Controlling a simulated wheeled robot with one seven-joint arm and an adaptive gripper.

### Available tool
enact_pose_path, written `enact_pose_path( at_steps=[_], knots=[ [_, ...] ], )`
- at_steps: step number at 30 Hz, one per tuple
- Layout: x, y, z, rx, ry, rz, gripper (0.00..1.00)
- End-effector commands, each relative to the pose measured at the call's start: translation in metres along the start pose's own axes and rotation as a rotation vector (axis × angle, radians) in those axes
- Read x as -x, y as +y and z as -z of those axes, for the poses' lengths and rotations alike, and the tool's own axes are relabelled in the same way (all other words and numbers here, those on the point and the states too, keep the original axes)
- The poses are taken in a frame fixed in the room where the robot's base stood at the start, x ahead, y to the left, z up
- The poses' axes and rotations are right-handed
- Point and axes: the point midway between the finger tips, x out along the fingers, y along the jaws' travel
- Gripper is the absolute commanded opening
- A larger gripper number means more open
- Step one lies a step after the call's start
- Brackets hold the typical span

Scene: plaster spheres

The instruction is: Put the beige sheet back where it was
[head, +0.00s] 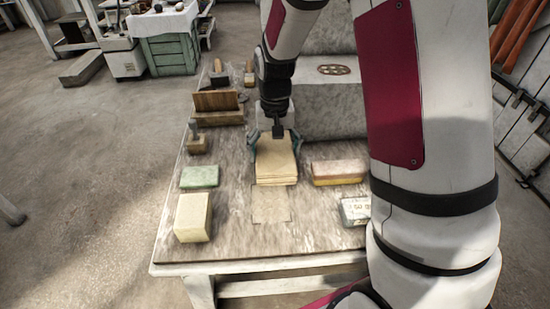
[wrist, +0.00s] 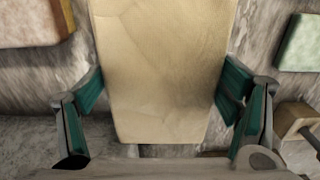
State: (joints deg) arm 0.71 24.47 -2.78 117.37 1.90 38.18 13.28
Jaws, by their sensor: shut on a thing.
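The beige sheet (head: 276,160) is a flat rectangular piece near the middle of the workbench; layered edges show along its front, and I cannot tell whether it rests on others. My gripper (head: 277,137) reaches down at its back end, with teal fingers on both sides. In the wrist view the sheet (wrist: 165,70) fills the space between the fingers (wrist: 162,90), which are shut on its sides. A paler beige rectangle (head: 270,205) lies flat on the bench just in front of it. The sheet's underside is hidden.
On the bench (head: 240,245), a green block (head: 199,177) and a cream block (head: 193,217) stand left, a wooden-handled tool (head: 196,140) behind them. A brown-and-yellow block (head: 339,172) and a white box (head: 355,211) stand right. Grey stone blocks (head: 328,105) stand behind. The front middle is clear.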

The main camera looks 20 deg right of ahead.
Motion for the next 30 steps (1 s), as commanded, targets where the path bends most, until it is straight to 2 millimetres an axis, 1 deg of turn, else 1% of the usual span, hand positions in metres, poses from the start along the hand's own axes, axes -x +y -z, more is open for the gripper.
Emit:
enact_pose_path(
  at_steps=[1, 3, 11, 15, 16, 18, 27, 30],
  knots=[
    [-0.012, 0.0, 0.0, 0.0, -0.002, 0.0, 0.4],
    [-0.019, 0.0, 0.0, 0.0, -0.002, 0.0, 0.4],
    [-0.02, 0.0, 0.0, 0.0, 0.001, 0.0, 0.4],
    [-0.023, 0.0, 0.0, 0.0, 0.0, 0.0, 0.4],
    [-0.023, 0.0, 0.0, 0.0, 0.0, 0.0, 0.87],
    [-0.023, 0.0, 0.0, 0.0, 0.0, 0.0, 1.0],
    [-0.022, 0.0, 0.0, 0.0, 0.0, 0.0, 1.0],
    [-0.02, 0.0, 0.0, 0.0, 0.0, 0.0, 1.0]
  ],
)
